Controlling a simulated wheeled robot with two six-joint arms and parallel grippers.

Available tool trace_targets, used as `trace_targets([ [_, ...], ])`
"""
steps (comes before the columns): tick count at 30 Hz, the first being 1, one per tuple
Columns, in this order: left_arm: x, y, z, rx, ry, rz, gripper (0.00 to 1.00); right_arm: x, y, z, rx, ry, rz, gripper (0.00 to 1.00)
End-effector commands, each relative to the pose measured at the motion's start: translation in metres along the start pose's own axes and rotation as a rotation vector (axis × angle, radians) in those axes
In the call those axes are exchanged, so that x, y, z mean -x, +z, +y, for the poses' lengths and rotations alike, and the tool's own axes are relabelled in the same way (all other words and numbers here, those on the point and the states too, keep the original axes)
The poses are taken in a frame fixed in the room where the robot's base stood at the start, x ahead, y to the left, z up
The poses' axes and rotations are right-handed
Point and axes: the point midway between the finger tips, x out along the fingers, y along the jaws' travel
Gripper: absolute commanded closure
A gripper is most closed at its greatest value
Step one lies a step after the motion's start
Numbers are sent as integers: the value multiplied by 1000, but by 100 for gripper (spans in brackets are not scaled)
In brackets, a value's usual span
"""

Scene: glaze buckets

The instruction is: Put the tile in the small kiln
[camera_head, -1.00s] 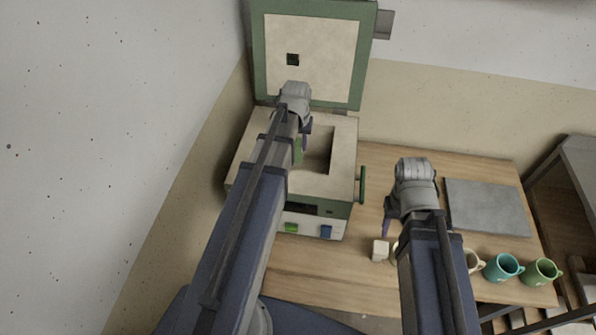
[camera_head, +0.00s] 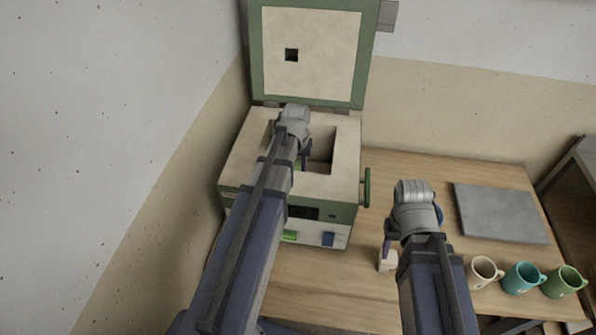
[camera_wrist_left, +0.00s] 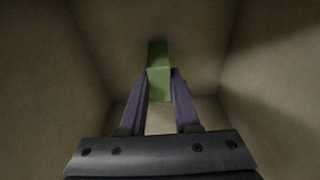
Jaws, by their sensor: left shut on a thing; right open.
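The small kiln (camera_head: 347,160) stands at the left of the table, with a cream top, green body and square open chamber. Its lid (camera_head: 310,60) is raised at the back. My left gripper (camera_head: 301,163) is down in the chamber's opening. In the left wrist view its two purple fingers (camera_wrist_left: 160,95) are shut on the green tile (camera_wrist_left: 159,75), with the chamber walls around them. My arm mostly hides the tile in the head view. My right gripper (camera_head: 387,246) is open and empty, above the table by a small cream block.
The cream block (camera_head: 387,262) sits right of the kiln. A cream mug (camera_head: 484,272), a teal mug (camera_head: 520,278) and a green mug (camera_head: 562,282) line the front right. A grey slab (camera_head: 498,212) lies behind them. A handle (camera_head: 367,188) juts from the kiln's right side.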

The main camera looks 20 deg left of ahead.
Motion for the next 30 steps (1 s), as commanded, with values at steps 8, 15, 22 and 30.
trace_targets([
  [8,-1,0,0,0,0,0,100,-1,0,0,0,0,0,50],
  [15,-3,0,0,0,0,0,58,-3,0,0,0,0,0,50],
  [22,-3,0,0,0,0,0,40,-3,0,0,0,0,0,50],
  [30,-1,0,0,0,0,0,40,-1,0,0,0,0,0,50],
])
